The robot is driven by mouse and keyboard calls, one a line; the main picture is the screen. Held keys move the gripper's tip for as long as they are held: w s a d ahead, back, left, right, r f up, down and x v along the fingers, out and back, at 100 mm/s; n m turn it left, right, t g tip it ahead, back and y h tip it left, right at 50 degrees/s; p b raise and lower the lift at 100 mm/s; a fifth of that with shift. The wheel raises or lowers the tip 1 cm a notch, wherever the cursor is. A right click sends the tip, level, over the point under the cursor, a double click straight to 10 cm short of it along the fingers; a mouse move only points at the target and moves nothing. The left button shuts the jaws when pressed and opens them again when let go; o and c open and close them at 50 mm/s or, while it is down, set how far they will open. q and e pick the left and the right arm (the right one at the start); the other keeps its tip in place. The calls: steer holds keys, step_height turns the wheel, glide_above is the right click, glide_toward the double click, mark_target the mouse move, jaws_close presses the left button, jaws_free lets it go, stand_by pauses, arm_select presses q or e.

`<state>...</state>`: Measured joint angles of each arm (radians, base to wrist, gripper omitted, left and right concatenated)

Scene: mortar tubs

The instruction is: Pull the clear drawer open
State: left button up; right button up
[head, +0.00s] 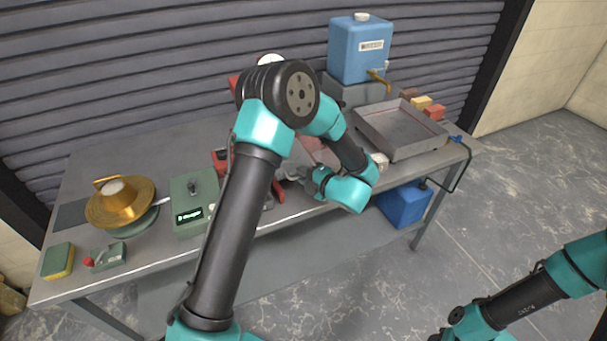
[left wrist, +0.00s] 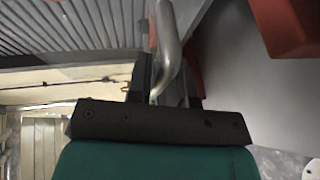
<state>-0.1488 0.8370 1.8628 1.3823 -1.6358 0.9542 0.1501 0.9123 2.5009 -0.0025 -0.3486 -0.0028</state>
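No clear drawer can be made out; my left arm covers the middle of the bench. My left gripper (head: 299,176) is low at the bench's front edge, beside red parts (head: 278,191) of a partly hidden object. In the left wrist view a bent grey metal bar (left wrist: 169,45) runs between the dark fingers of my left gripper (left wrist: 168,80). I cannot tell whether the fingers touch it. A red block (left wrist: 290,25) is at the upper right there. Of my right arm, only links show at the lower right; its gripper is out of view.
A blue tank (head: 358,52) with a brass tap and a grey tray (head: 388,150) are at the right. A green box (head: 192,215), a brass pan (head: 122,207) and a sponge (head: 58,262) are at the left.

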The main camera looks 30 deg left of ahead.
arm_select(q)
steer(key=o, duration=0.3)
steer(key=v, duration=1.7)
steer(key=shift+d, duration=0.15)
steer(key=shift+r, duration=0.1)
